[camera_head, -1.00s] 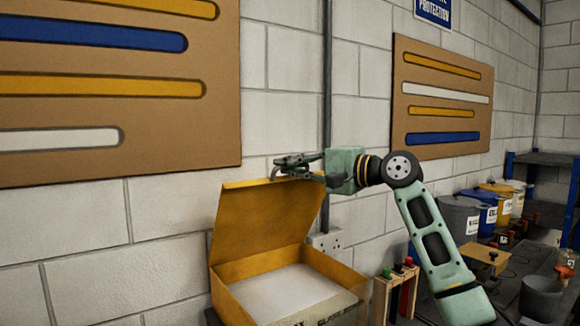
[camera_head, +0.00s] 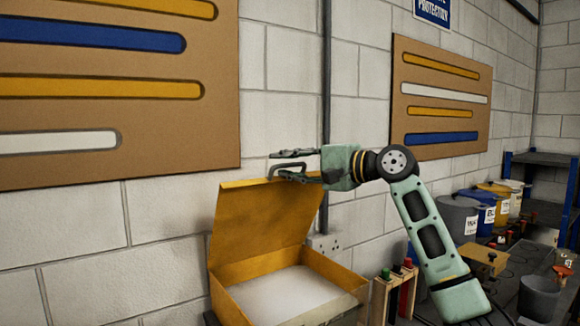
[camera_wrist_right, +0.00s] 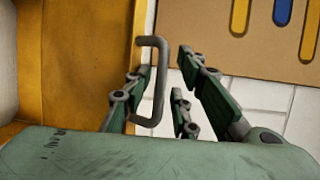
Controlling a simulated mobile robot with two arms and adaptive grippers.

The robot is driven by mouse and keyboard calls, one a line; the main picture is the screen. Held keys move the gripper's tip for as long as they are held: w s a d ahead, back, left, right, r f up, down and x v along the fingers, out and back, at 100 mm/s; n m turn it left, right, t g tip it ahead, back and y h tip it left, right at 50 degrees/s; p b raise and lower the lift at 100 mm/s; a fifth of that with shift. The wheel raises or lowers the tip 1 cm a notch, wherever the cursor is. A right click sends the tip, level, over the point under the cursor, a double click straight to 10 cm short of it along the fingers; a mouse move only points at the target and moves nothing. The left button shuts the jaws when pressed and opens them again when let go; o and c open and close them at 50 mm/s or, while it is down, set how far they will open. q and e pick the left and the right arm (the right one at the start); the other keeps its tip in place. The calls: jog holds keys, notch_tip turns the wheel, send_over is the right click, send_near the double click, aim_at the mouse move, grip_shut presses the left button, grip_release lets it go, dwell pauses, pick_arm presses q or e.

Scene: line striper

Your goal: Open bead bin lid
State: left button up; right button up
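The yellow bead bin (camera_head: 336,268) stands against the wall, with pale white beads (camera_head: 285,295) visible inside. Its yellow lid (camera_head: 258,222) is raised and leans slightly back toward the wall. A grey bar handle (camera_head: 287,165) is on the lid's top edge; it also shows in the right wrist view (camera_wrist_right: 160,80). My right gripper (camera_head: 279,164) is at this handle with its fingers spread. In the right wrist view my right gripper (camera_wrist_right: 164,62) has the handle between its fingers, nearer the left finger; contact is unclear. My left gripper is out of view.
A wooden rack (camera_head: 381,295) with coloured handles stands just right of the bin. Grey, blue and yellow buckets (camera_head: 459,216) line the wall farther right. A wall socket (camera_head: 326,245) and dark vertical pipe (camera_head: 326,120) are behind the lid.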

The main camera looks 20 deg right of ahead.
jog(key=shift+s+d, duration=0.15)
jog(key=v, duration=1.1)
jog(key=shift+d, duration=0.2)
jog(key=shift+s, duration=0.2)
